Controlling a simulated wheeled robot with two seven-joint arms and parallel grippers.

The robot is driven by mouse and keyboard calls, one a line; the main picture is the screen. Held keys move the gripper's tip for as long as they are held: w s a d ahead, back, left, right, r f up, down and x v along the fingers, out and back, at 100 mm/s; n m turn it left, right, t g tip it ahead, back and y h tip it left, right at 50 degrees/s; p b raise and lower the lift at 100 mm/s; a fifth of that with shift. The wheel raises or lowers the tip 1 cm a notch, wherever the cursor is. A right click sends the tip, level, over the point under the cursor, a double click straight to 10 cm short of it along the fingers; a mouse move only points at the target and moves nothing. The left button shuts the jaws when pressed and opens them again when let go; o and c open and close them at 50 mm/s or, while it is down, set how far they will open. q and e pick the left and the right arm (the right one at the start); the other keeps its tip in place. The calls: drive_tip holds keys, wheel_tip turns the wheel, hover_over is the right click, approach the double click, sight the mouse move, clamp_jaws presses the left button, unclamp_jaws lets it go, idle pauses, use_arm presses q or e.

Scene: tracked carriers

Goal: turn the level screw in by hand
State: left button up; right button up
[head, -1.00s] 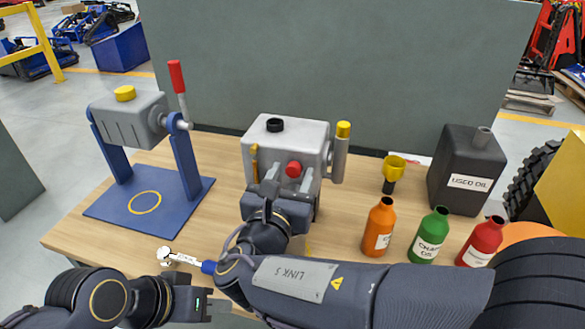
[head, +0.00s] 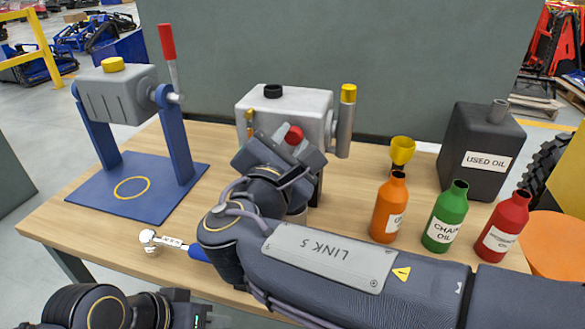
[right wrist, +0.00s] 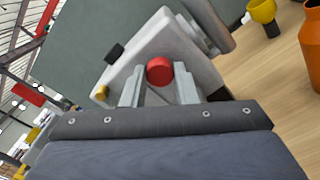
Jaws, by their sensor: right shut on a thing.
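The red level screw (head: 294,135) is a round knob on the front of the light grey housing (head: 308,103). In the right wrist view the red knob (right wrist: 160,70) sits between the two grey fingers. My right gripper (head: 286,141) is shut on it, with its body rolled to a slant in the head view. The fingers of the right gripper (right wrist: 160,88) partly cover the housing's front. How deep the screw's thread sits is hidden. My left gripper (head: 207,319) is at the bottom edge of the head view, partly cut off, away from the housing.
A blue stand (head: 180,140) with a grey gearbox is on the left. Orange (head: 388,208), green (head: 444,217) and red (head: 502,226) bottles, a yellow funnel (head: 402,150) and a used oil can (head: 480,155) stand on the right.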

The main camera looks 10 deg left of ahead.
drive_tip(key=shift+f+m+b, duration=0.3)
drive_tip(key=shift+m+b, duration=0.15)
drive_tip(key=shift+m, duration=0.15)
drive_tip(key=shift+r+m, duration=0.15)
drive_tip(key=shift+m, duration=0.15)
drive_tip(key=shift+r, duration=0.2)
drive_tip(key=m+b, duration=0.2)
drive_tip(key=b, duration=0.2)
drive_tip(key=f+m+b, duration=0.1)
drive_tip(key=m+b, duration=0.2)
drive_tip(key=b, duration=0.1)
drive_tip(key=shift+m, duration=0.3)
drive_tip(key=shift+m+b, duration=0.8)
drive_tip(key=shift+b, duration=0.05)
drive_tip(key=o, duration=0.4)
drive_tip(key=shift+r+m, duration=0.5)
drive_tip(key=o, duration=0.5)
drive_tip(key=shift+p, duration=0.3)
use_arm(q)
wheel_tip(320, 180, down, 12)
drive_tip(key=shift+r, duration=0.25)
